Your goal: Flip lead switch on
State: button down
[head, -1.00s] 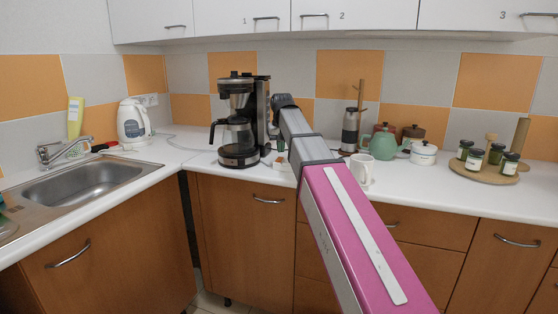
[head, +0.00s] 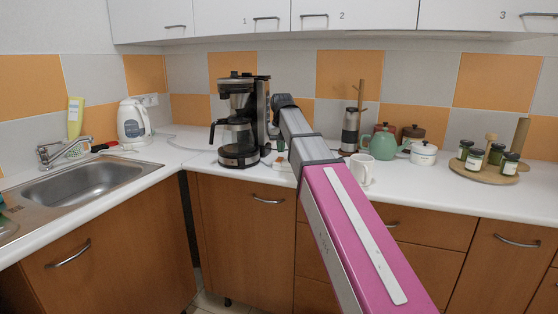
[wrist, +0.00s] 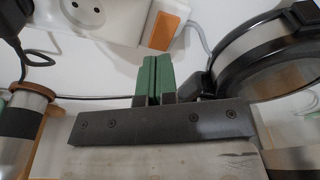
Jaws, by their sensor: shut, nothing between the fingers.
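The lead is a white socket strip (wrist: 112,20) lying on the white counter at the top of the wrist view. Its orange rocker switch (wrist: 160,30) is near the strip's right end. I cannot tell which way the rocker is tipped. My gripper (wrist: 154,62) is shut and empty, with its green fingers together. In the wrist view the fingertips lie just below the orange switch; whether they touch it I cannot tell. In the head view my arm and the coffee maker partly block the area around the gripper.
A glass jug with a black rim (wrist: 268,48) stands close on the right in the wrist view. A black plug (wrist: 14,20) and cable are at the left. In the head view the coffee maker (head: 238,120) stands left of my arm, and a white mug (head: 361,170) right of it.

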aim_at(281, 158)
jog(key=shift+f, duration=1.2)
dwell(0.7)
jog(key=shift+r, duration=3.5)
